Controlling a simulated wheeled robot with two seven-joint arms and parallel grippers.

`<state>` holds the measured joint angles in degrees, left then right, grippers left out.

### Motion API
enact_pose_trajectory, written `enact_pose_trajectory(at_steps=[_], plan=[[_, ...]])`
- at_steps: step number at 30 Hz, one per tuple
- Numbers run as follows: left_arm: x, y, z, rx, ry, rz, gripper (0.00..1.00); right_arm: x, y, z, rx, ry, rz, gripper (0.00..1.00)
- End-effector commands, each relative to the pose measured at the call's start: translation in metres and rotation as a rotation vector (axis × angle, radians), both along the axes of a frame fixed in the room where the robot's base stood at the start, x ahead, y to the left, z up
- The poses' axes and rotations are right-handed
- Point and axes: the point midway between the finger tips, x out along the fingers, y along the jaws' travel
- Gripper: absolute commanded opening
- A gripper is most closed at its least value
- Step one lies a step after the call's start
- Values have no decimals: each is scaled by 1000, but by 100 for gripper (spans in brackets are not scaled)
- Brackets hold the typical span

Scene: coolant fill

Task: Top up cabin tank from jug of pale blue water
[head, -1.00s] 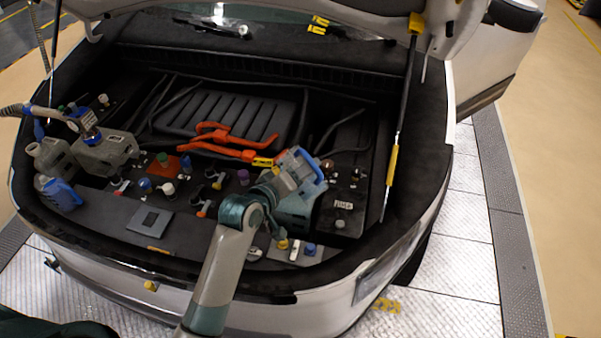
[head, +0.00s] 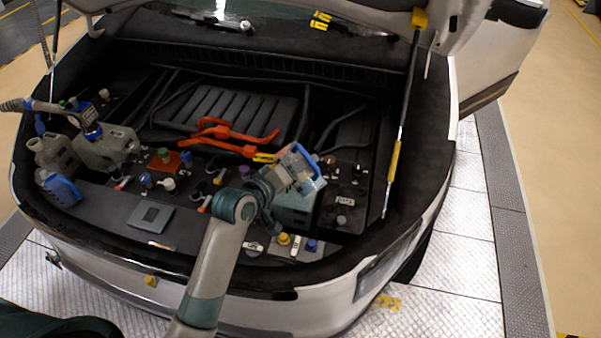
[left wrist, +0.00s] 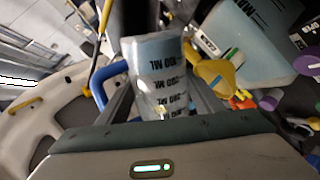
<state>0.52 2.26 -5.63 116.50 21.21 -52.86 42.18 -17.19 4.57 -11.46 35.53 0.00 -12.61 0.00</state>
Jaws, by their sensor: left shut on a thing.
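My left gripper (head: 272,184) is shut on the jug (head: 296,170), a clear graduated vessel with a blue handle. The jug looks tilted and is held over the pale blue-grey tank (head: 297,208) at the right of the bay. In the left wrist view the jug (left wrist: 160,75) stands between the fingers, with pale blue water and black ML marks. There the tank (left wrist: 262,40) lies at the upper right, and a yellow funnel-shaped part (left wrist: 214,76) is close to the jug's right side. The tank's opening and the jug's lip cannot be made out. My right gripper is not in view.
Orange cables (head: 235,138) cross the bay behind the jug. A yellow cap (head: 284,239) and blue cap (head: 310,245) sit in front of the tank. Grey containers (head: 108,148) and a blue jug (head: 60,188) stand at the left. A prop (head: 395,150) rises at the right.

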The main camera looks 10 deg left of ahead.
Motion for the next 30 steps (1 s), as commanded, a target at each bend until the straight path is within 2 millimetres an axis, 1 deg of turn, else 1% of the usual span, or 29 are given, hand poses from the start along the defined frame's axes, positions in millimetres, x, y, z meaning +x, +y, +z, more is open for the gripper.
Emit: enact_pose_trajectory(at_steps=[1,5,8,14,18,21,24,27,30], plan=[[-1,6,-6,0,-3,-9,22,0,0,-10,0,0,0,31],[-8,21,-14,-8,-4,-53,22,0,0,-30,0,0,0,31],[-17,33,-19,-18,-5,-104,22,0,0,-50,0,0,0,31],[-45,56,-23,-23,-8,-249,22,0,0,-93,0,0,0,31],[-70,65,-22,-15,-10,-366,22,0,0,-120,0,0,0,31],[-88,68,-20,-5,-9,-440,22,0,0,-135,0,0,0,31],[-102,70,-17,1,-7,-498,22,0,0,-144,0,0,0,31],[-112,70,-15,5,-5,-534,22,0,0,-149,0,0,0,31],[-116,71,-13,9,-4,-551,22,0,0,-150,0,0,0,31]])
